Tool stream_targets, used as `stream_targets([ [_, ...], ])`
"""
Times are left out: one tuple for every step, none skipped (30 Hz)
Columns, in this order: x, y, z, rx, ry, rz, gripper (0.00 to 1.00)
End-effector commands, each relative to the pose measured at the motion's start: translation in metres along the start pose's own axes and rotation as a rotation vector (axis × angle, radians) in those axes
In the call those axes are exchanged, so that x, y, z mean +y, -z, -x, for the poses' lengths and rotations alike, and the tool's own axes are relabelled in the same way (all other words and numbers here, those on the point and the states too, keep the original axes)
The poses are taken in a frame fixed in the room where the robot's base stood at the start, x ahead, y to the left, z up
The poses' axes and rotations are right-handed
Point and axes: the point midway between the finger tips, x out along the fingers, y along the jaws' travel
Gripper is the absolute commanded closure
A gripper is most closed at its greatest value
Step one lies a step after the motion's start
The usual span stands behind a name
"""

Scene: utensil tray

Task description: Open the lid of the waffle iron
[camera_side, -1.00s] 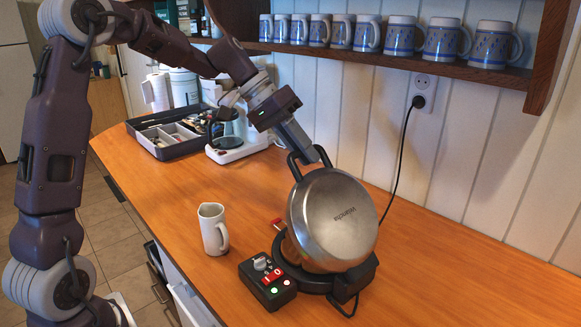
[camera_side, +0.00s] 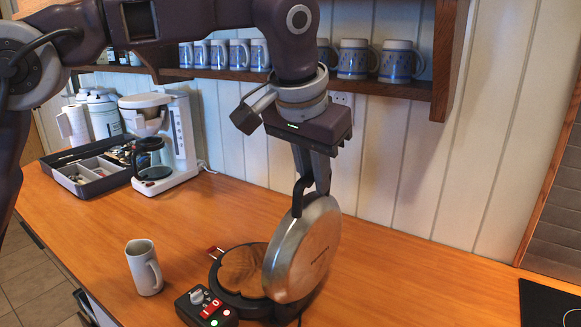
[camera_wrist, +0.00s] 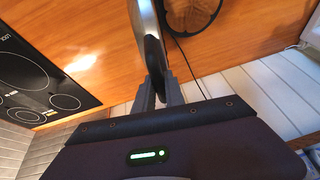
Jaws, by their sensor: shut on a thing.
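The waffle iron (camera_side: 232,290) stands on the wooden counter. Its round steel lid (camera_side: 304,250) is raised and stands nearly upright on edge, so the round inner plate of the base (camera_side: 243,268) shows. My gripper (camera_side: 305,183) is above the iron, shut on the black lid handle (camera_side: 297,200) at the top of the lid. In the wrist view, my gripper (camera_wrist: 158,92) shows at the lid's edge, and the lid (camera_wrist: 150,40) is seen edge-on. The inner plate (camera_wrist: 193,10) is at the top of that view. The fingertips are partly hidden by the handle.
A coffee maker (camera_side: 160,140) and a utensil tray (camera_side: 88,168) are behind left. A mug shelf (camera_side: 390,88) hangs behind my arm. A cooktop (camera_wrist: 42,82) lies beyond.

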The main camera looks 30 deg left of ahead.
Motion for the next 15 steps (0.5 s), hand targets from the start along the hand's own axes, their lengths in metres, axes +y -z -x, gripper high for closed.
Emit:
stream_targets([
  [0.005, -0.001, -0.001, -0.003, 0.001, 0.000, 1.00],
  [0.008, -0.001, -0.001, -0.004, 0.001, -0.001, 1.00],
  [0.011, -0.001, -0.002, -0.004, 0.001, -0.001, 1.00],
  [0.013, -0.001, -0.002, -0.004, 0.001, -0.001, 1.00],
  [0.015, -0.001, -0.002, -0.004, 0.001, -0.001, 1.00],
  [0.017, -0.001, -0.002, -0.004, 0.001, 0.000, 1.00],
  [0.018, -0.001, -0.002, -0.004, 0.001, 0.000, 1.00],
  [0.019, -0.001, -0.002, -0.004, 0.001, 0.001, 1.00],
  [0.020, -0.001, -0.002, -0.004, 0.001, 0.001, 1.00],
  [0.021, -0.001, -0.003, -0.004, 0.001, 0.001, 1.00],
  [0.022, -0.001, -0.003, -0.004, 0.001, 0.001, 1.00],
  [0.022, -0.002, -0.003, -0.004, 0.001, 0.001, 1.00],
  [0.022, -0.002, -0.003, -0.004, 0.001, 0.001, 1.00],
  [0.022, -0.002, -0.003, -0.004, 0.001, 0.001, 1.00],
  [0.023, -0.002, -0.003, -0.004, 0.001, 0.001, 1.00],
])
